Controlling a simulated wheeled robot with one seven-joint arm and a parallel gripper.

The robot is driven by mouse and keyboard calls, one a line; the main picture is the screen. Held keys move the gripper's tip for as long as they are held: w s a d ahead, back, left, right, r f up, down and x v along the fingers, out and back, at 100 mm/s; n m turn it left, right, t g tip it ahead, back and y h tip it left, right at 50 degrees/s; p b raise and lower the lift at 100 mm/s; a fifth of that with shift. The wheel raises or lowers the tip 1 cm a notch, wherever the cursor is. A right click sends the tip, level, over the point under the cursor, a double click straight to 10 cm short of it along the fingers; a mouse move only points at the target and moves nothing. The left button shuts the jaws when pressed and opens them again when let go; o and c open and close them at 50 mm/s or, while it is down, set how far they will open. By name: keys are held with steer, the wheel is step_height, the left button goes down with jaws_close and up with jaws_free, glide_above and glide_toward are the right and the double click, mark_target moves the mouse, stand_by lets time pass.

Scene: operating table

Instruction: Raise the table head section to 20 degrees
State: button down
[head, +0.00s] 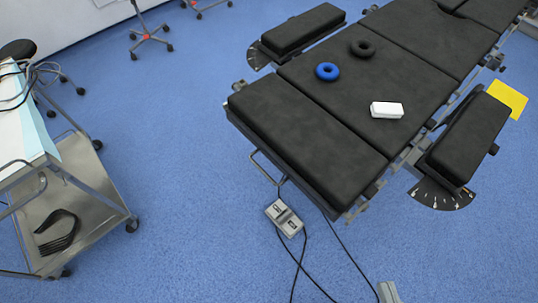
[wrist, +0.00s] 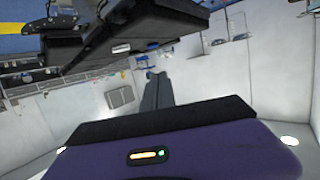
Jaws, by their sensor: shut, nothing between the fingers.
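The operating table's near end section (head: 305,135), a black padded panel, meets the main black pad (head: 340,88) at a seam. It looks about level with that pad; I cannot read its exact angle. A metal bar (head: 265,168) shows beneath its left edge. In the wrist view the black table padding (wrist: 95,42) fills the upper left, seen tilted. My gripper (wrist: 158,76) shows there as dark fingers closed together, beyond the purple wrist housing, apart from the table and holding nothing. In the head view I cannot make out my gripper for certain.
A grey two-pedal foot control (head: 284,217) lies on the blue floor with trailing cables. A blue ring (head: 327,71), a black ring (head: 363,48) and a white block (head: 386,110) lie on the table. Padded arm boards flank it. A metal trolley (head: 95,195) stands left.

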mark_target(261, 169)
steer(key=c, duration=2.1)
jaws_free()
steer(key=o, duration=0.3)
steer(key=shift+f, duration=0.15)
steer(key=o, duration=0.3)
steer(key=w+a+f+t+b, duration=0.1)
steer(key=w+f+b, duration=0.1)
steer(key=w, duration=0.1)
steer(key=w+a+f+b, duration=0.1)
steer(key=w+f+b, duration=0.1)
steer(key=w+b, duration=0.1)
steer(key=w+a+f+t+y+b, duration=0.1)
steer(key=w+f+b, duration=0.1)
steer(key=w, duration=0.2)
steer(key=shift+w+f+n+t+b, duration=0.25)
steer(key=shift+w+n+t+b, duration=0.05)
steer(key=shift+w+b, duration=0.1)
steer(key=shift+w+a+f+n+g+y+b, duration=0.6)
steer(key=shift+w+a+f+n+b, duration=0.9)
steer(key=shift+w+a+f+n, duration=2.15)
steer(key=shift+w+a+f+n+g+y+b, duration=0.4)
steer(key=shift+w+a+f+n+y+b, duration=1.2)
steer(key=shift+w, duration=3.85)
steer(key=shift+w+a+f+n+g+h+b, duration=0.1)
steer(key=shift+w+a+f+n+g+b, duration=0.4)
steer(key=shift+w+a+f+n+b, duration=2.25)
